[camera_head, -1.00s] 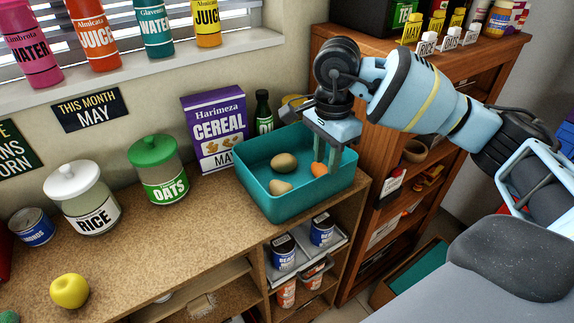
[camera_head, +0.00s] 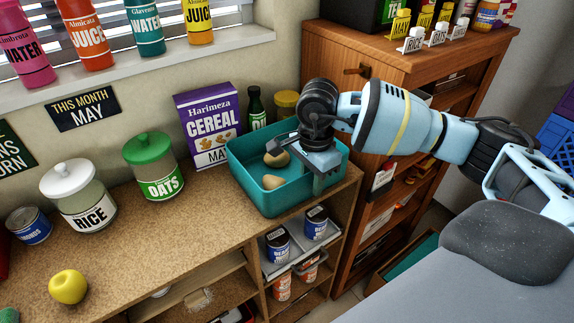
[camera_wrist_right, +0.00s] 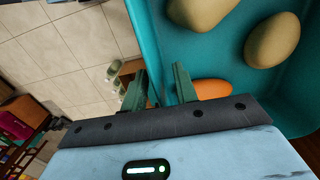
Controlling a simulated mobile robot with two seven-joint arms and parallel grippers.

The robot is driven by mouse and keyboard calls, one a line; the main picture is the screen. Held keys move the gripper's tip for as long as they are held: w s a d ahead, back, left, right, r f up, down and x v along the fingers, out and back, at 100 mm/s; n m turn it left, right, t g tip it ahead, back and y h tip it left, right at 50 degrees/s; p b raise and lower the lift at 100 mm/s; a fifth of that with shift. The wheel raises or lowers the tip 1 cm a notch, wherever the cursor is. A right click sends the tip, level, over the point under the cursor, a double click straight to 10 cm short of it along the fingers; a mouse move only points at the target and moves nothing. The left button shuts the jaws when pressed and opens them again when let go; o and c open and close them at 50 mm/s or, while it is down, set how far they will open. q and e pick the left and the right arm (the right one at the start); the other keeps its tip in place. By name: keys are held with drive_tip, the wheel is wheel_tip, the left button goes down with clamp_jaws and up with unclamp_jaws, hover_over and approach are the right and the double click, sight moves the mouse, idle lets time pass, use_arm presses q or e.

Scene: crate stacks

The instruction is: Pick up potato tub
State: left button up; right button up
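The teal potato tub (camera_head: 280,204) stands on the counter near its right end. It holds potatoes (camera_head: 272,181); two also show in the right wrist view (camera_wrist_right: 271,40), with an orange item (camera_wrist_right: 212,89) beside my fingers. My right gripper (camera_head: 317,184) is low at the tub's front right rim. In the right wrist view its fingers (camera_wrist_right: 158,86) are apart, one outside the tub over the floor, the other at the inner side of the wall. Contact with the wall cannot be made out. My wrist hides part of the tub. My left gripper is out of view.
A cereal box (camera_head: 209,128), a dark bottle (camera_head: 255,108) and a yellow-lidded jar (camera_head: 286,101) stand close behind the tub. Oats (camera_head: 154,166) and rice (camera_head: 78,198) jars stand left. A wooden cabinet (camera_head: 385,60) is close on the right.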

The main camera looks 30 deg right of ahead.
drive_tip(key=shift+f, duration=0.1)
clamp_jaws()
idle(0.4)
